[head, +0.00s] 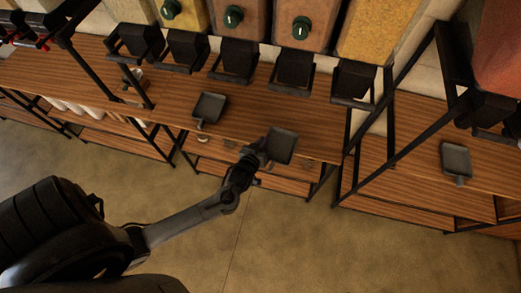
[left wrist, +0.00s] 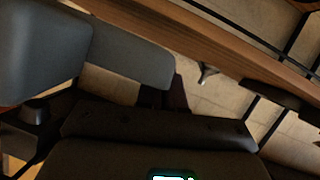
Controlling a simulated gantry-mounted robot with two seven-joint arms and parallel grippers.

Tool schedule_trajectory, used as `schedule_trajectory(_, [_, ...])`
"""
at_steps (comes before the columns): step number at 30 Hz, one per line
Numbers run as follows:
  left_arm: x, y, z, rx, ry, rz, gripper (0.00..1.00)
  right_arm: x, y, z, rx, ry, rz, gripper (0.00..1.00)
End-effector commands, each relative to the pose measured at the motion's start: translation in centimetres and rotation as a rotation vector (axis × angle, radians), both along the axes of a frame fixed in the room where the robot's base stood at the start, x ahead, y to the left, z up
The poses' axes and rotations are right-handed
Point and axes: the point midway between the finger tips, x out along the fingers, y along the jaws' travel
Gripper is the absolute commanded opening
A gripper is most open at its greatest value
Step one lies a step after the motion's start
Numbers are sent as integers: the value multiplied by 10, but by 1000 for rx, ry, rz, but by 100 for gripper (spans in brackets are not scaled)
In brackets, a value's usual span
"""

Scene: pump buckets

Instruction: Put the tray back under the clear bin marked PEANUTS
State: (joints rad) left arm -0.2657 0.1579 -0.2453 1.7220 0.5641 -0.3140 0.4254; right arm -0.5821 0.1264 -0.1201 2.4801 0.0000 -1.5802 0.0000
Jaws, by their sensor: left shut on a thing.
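My left gripper (head: 260,151) is shut on a small square dark grey tray (head: 281,146). It holds the tray at the front edge of the wooden shelf, to the right of another tray. In the left wrist view, a grey piece that looks like the held tray (left wrist: 42,50) fills the upper left. Clear bins with black dispensers stand along the back of the shelf, among them an orange-brown bin (head: 301,22) and a yellow bin (head: 366,32). No PEANUTS label can be read. My right gripper is not in view.
A second tray (head: 209,107) lies on the wooden shelf (head: 170,92). A third tray (head: 456,160) lies on the right shelf. Black frame posts (head: 418,72) stand between the shelves. Open floor lies in front.

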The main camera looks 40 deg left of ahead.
Motion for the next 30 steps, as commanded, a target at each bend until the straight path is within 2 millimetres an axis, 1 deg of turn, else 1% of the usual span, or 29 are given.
schedule_trajectory(1, [6,4,-4,2,-2,0,0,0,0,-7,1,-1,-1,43])
schedule_trajectory(21, [75,42,-16,2,-1,0,0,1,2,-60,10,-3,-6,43])
schedule_trajectory(23, [80,45,-16,2,-1,0,0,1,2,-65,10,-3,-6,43])
schedule_trajectory(30, [96,54,-21,0,-1,2,0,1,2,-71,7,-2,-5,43])
